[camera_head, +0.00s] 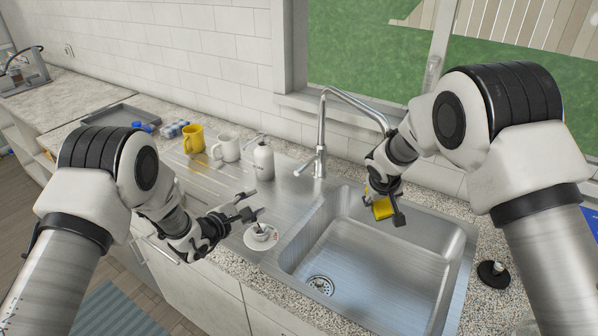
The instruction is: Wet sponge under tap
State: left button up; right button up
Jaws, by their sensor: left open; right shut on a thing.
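The yellow sponge (382,209) is held by my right gripper (384,211), which is shut on it above the back part of the steel sink (372,262). The tall tap (321,140) stands behind the sink, and its spout curves right toward my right wrist. The spout's end is hidden by my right arm, so I cannot tell if the sponge is directly below it. No water stream is visible. My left gripper (247,207) is open and empty over the counter left of the sink, above a small white dish (261,237).
A white soap dispenser (263,160), a white mug (227,148) and a yellow mug (193,139) stand along the wall left of the tap. A black round object (492,273) sits on the counter right of the sink. The sink basin is empty.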

aim_at(299, 169)
pick_arm(q)
jog(key=w+d+n, duration=0.2)
jog(key=w+d, duration=0.2)
jog(key=w+d+n+t+h, duration=0.1)
jog(key=w+d+n, duration=0.2)
jog(key=w+d, duration=0.1)
jog(key=w+d+f+n+t+h, duration=0.1)
jog(key=w+d+n, duration=0.2)
jog(key=w, duration=0.2)
jog(key=shift+w+d, duration=0.35)
jog(key=shift+d, duration=0.05)
jog(key=shift+x, duration=0.8)
jog(key=shift+r, duration=0.15)
grip_shut()
